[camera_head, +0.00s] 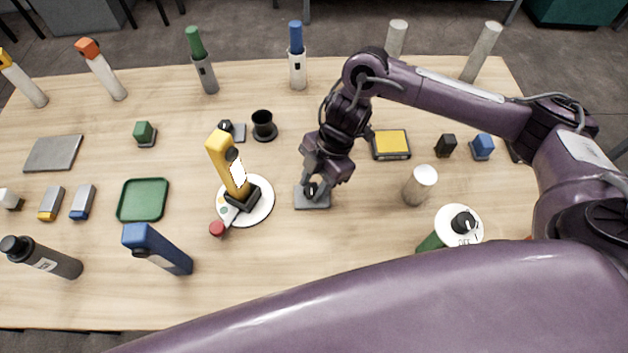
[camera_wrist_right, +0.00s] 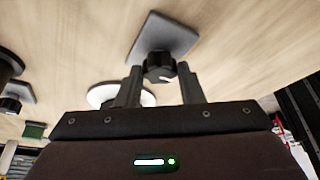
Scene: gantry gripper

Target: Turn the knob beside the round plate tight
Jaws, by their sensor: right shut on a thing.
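The black knob (camera_head: 311,190) stands on a square grey base (camera_head: 318,203) on the table, just right of the white round plate (camera_head: 262,210). My right gripper (camera_head: 315,186) points down over it with its fingers around the knob. In the right wrist view the knob (camera_wrist_right: 158,66) sits between the two fingertips of my right gripper (camera_wrist_right: 160,78), with its grey base (camera_wrist_right: 168,35) beyond. A small light mark shows on the knob. The round plate (camera_wrist_right: 105,95) is partly hidden behind a finger there. My left gripper is not in view.
A black cup (camera_head: 263,125), a yellow-topped box (camera_head: 391,144) and a beige cylinder (camera_head: 420,186) stand nearby. The table in front of the knob is clear.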

